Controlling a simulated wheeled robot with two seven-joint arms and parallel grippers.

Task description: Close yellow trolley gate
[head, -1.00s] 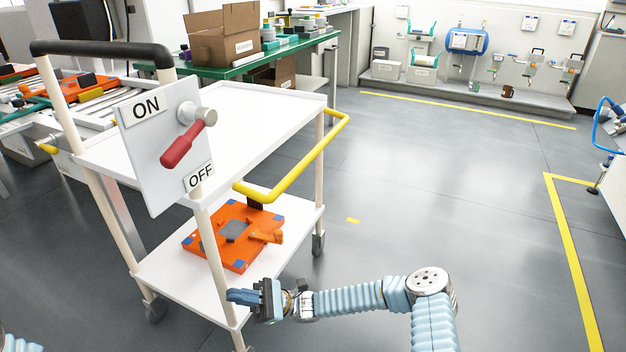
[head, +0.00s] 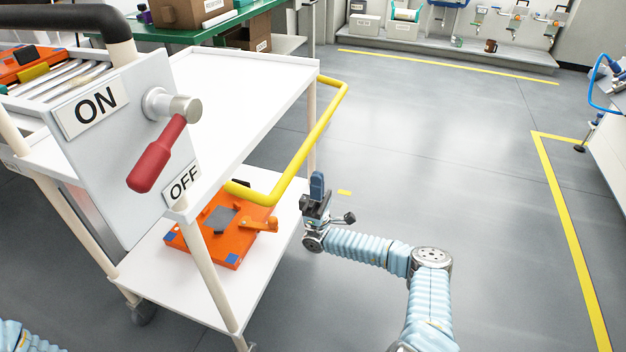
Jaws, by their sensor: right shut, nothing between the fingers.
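The yellow gate (head: 317,132) is a bent bar on the right side of the white trolley (head: 248,88). It sticks out from the trolley's far right post and bends back toward the near side, above the lower shelf. My right gripper (head: 317,185) is shut and empty, with its fingers pointing up. It is just right of the bar's near part, on the outer side, and looks apart from it. My left arm (head: 28,338) shows only at the bottom left corner; its gripper is out of view.
An orange fixture (head: 222,232) lies on the lower shelf. A panel with ON and OFF labels and a red lever (head: 157,155) stands on the trolley's near side. A green table (head: 190,34) is behind. The floor to the right is clear.

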